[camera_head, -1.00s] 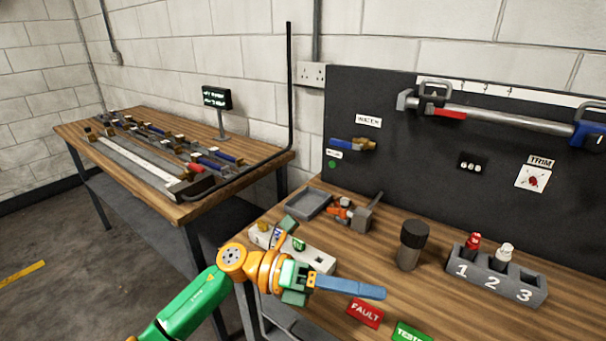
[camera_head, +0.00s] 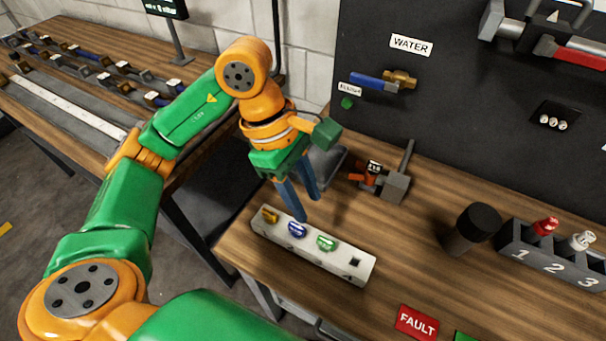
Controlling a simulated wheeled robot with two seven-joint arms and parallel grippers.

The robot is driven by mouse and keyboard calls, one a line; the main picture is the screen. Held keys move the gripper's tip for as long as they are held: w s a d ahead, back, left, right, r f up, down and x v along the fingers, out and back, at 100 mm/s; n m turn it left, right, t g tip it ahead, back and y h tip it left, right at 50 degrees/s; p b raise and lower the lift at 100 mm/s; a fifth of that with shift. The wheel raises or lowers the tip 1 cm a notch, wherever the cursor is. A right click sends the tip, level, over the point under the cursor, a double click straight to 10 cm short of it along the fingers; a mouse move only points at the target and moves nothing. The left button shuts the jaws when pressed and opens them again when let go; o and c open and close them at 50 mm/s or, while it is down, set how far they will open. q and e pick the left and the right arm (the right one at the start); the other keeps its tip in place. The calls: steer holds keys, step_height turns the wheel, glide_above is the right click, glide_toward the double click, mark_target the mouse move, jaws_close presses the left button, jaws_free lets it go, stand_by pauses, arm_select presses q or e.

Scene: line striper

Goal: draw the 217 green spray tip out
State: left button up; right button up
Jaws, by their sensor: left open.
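The green spray tip (camera_head: 326,242) sits upright in a pale rack block (camera_head: 330,266) on the wooden bench. To its left in the same block are a blue tip (camera_head: 297,230) and a yellow tip (camera_head: 270,215). A square dark hole at the block's right end is empty. My left gripper (camera_head: 307,208) points down with its two blue fingers apart and empty. Its fingertips are just above and behind the blue tip in the picture, up and left of the green tip. The green tip is in clear view. My right gripper is not in view.
An orange and grey clamp-like tool (camera_head: 385,182) stands behind the block, beside a partly hidden grey tray (camera_head: 326,165). A dark cylinder (camera_head: 472,228) and a numbered holder (camera_head: 548,255) stand to the right. A red FAULT card (camera_head: 416,322) lies in front. The bench between is clear.

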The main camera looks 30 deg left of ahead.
arm_select(q)
steer(key=b, duration=0.3)
glide_above(324, 240)
steer(key=a, duration=0.2)
step_height(324, 240, down, 4)
steer(key=shift+s+d+f, duration=0.1)
steer(key=b+x, duration=0.1)
steer(key=x, duration=0.1)
steer(key=b+x, duration=0.1)
steer(key=x, duration=0.1)
steer(key=shift+a+b, duration=0.25)
steer(key=shift+b, duration=0.1)
steer(key=shift+w+d+f+b, duration=0.1)
steer(key=shift+w+f+b, duration=0.15)
steer(key=shift+f+b, duration=0.05)
steer(key=shift+s+d+f, duration=0.1)
steer(key=shift+d, duration=0.15)
steer(key=shift+b, duration=0.4)
jaws_close()
